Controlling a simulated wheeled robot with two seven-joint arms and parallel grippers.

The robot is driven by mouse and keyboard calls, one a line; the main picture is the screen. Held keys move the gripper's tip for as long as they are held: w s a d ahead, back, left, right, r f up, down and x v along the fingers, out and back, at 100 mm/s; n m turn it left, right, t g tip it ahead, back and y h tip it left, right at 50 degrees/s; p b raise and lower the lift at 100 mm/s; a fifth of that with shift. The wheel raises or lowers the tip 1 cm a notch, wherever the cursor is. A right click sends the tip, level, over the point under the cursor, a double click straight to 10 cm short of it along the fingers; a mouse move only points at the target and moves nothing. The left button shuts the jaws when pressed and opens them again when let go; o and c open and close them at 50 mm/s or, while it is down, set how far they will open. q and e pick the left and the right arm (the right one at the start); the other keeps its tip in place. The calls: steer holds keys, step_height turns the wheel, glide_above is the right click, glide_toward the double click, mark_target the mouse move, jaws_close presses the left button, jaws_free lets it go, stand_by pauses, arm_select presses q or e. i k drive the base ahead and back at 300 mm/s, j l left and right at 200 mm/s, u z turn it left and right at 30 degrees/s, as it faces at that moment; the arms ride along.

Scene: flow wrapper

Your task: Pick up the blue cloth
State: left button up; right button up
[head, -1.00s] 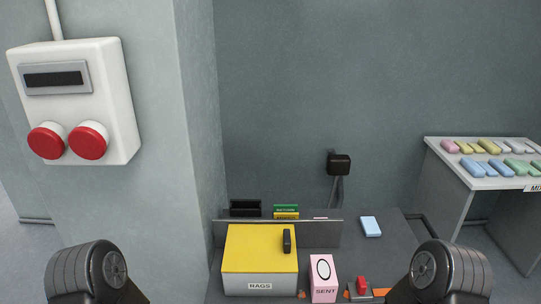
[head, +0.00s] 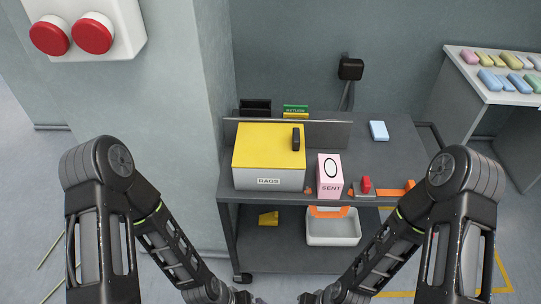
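A small light blue rectangular piece (head: 378,131) lies flat on the right part of the grey cart top in the head view; it looks pale and folded or block-like, and I cannot tell if it is cloth. A box with a yellow lid labelled RAGS (head: 269,147) stands on the cart's left part, its lid down and its inside hidden. Both my arms reach down and inward in front of the cart. Their ends run to the bottom edge of the picture, and my gripper fingers do not show.
A pink SENT box (head: 329,176) and a red-topped item (head: 366,184) stand at the cart's front. A white bin (head: 333,231) is on the lower shelf. A side table (head: 494,96) at right bears several coloured pieces. The cart top around the blue piece is clear.

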mark_target(379, 131)
steer(key=i+l, duration=0.8)
